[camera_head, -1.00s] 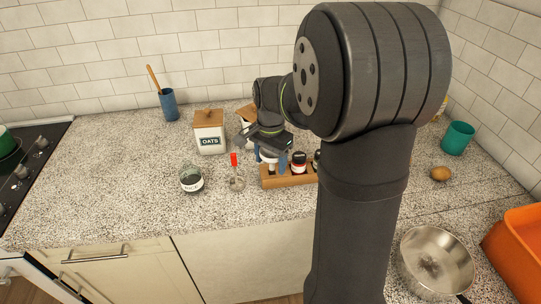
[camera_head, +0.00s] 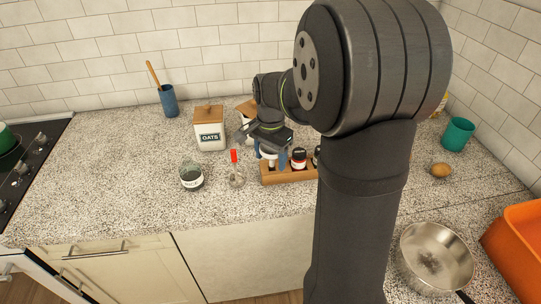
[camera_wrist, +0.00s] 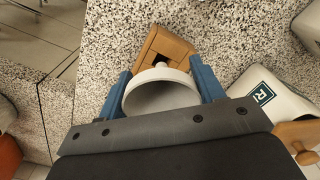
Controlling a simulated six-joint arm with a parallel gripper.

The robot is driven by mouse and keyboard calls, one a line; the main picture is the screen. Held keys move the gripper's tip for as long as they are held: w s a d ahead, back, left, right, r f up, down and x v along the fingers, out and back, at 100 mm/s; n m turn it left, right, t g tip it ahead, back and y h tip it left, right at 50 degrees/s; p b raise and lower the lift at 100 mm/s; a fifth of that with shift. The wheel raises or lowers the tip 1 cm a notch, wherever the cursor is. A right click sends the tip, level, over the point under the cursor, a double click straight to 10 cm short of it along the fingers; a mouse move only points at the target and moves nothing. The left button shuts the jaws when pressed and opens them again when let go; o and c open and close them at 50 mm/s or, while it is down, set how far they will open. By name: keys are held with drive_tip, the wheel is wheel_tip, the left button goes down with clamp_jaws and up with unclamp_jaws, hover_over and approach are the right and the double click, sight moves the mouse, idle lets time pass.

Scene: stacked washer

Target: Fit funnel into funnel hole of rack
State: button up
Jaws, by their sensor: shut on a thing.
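In the wrist view the white funnel (camera_wrist: 160,95) sits between the two blue fingers of my gripper (camera_wrist: 162,88), which is shut on it. Its wide mouth faces the camera. In the head view my gripper (camera_head: 272,158) is over the left end of the rack (camera_head: 290,176), and the white funnel (camera_head: 267,152) shows only partly under the wrist. I cannot tell how deep the funnel sits in the hole.
A dark-capped bottle (camera_head: 299,159) stands in the rack. A glass jar (camera_head: 191,178) and a red-topped item (camera_head: 235,170) stand left of it. An oats canister (camera_head: 209,130) is behind. The front left counter is clear.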

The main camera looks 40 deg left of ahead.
drive_tip(key=shift+f, duration=1.2)
drive_tip(key=o, duration=0.8)
wheel_tip(320, 180, up, 17)
drive_tip(key=shift+r, duration=0.2)
drive_tip(key=shift+f, duration=0.1)
idle(0.4)
wheel_tip(320, 180, down, 17)
drive_tip(key=shift+f, duration=0.15)
idle(0.5)
drive_tip(key=shift+r, duration=0.25)
